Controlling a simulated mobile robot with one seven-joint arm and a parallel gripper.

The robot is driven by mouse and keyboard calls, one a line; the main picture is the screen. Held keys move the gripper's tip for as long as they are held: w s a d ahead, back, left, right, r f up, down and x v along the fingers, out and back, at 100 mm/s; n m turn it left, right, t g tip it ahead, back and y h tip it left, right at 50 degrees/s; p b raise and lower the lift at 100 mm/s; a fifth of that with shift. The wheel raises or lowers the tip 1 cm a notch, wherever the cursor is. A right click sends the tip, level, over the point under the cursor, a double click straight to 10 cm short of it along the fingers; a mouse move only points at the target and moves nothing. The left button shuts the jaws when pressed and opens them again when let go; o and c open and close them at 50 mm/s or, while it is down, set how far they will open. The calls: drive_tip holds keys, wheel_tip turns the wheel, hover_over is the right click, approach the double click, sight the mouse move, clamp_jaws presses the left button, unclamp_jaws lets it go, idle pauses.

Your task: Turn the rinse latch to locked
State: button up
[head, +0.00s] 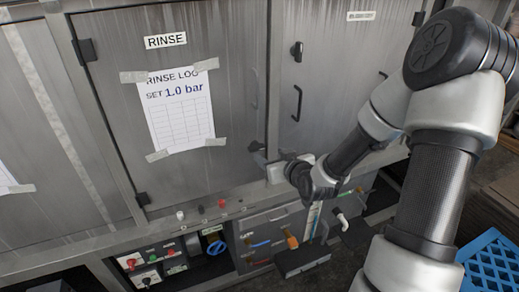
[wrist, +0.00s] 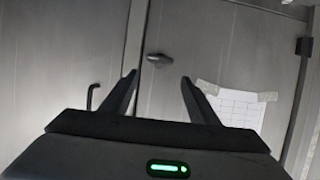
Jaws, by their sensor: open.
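The rinse latch (wrist: 159,59) is a small dark lever near the seam at the edge of the rinse door (head: 120,92). In the wrist view it lies nearly level, tilted slightly. My gripper (wrist: 158,77) is open and empty, its two dark fingers apart, with the latch showing just beyond and between the tips. I see no contact with it.
The rinse log sheet (head: 178,110) is taped to the door and shows in the wrist view (wrist: 235,108). The neighbouring door has a bar handle (head: 297,103) and a dark latch (head: 297,51). Below are a control panel (head: 150,270), a blue ring (head: 216,248) and pipes. A blue crate (head: 490,265) stands right.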

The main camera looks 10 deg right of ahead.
sight(257, 147)
drive_tip(key=x, duration=1)
drive_tip(key=shift+w+f, duration=0.1)
drive_tip(key=shift+w, duration=0.05)
drive_tip(key=c, duration=0.8)
